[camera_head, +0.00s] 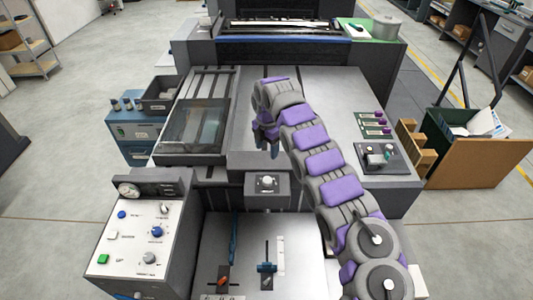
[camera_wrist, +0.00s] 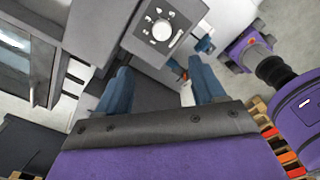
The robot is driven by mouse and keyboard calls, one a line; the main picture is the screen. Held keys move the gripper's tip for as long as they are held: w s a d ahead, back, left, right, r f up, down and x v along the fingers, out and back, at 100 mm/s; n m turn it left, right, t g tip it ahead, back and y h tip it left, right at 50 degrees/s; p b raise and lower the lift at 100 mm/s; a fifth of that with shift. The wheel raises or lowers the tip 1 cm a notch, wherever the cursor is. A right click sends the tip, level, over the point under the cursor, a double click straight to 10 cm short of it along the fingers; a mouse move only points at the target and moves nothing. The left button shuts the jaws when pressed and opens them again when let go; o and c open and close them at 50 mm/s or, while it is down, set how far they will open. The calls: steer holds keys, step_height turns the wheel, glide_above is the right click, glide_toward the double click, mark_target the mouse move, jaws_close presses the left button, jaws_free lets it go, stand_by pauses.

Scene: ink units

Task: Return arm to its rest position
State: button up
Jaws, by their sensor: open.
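My arm is purple and grey. It reaches from the lower right of the head view up over the middle of the grey machine (camera_head: 330,88) and bends down at its far end. My gripper (camera_head: 268,147) hangs there, just beyond a dark block with a round white knob (camera_head: 267,181). In the wrist view my gripper (camera_wrist: 160,84) has its two blue fingers spread apart with nothing between them. The white knob (camera_wrist: 161,29) shows on its grey block past the fingertips. I cannot tell the exact gap between the fingers and the block.
A glass-lidded tray (camera_head: 193,128) is left of my gripper. A control panel (camera_head: 143,237) stands front left, and a small dial box (camera_head: 378,158) sits right of my arm.

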steer(key=shift+r, duration=0.1)
stand_by(0.4)
steer(key=s+d+r+m+g+h+b, duration=0.1)
steer(key=s+d+r+m+b, duration=0.1)
steer(key=s+d+r+m, duration=0.65)
steer(key=s+d+r+m+h+b, duration=0.25)
steer(key=s+d+r+m, duration=0.25)
steer(key=s+d+m, duration=0.55)
steer(key=s+a+f+m+y+b, duration=0.1)
steer(key=s+f+m, duration=0.1)
steer(key=s, duration=0.9)
steer(key=s+a+f+m+y+b, duration=0.1)
steer(key=s+a+f+m, duration=0.1)
steer(key=s, duration=1)
steer(key=s+a+f+m+y+b, duration=0.1)
steer(key=s+f+m, duration=0.3)
steer(key=s, duration=0.8)
steer(key=shift+a+f+g+b, duration=0.2)
steer(key=shift+a+g+b, duration=0.15)
steer(key=shift+b, duration=0.25)
steer(key=shift+y, duration=0.25)
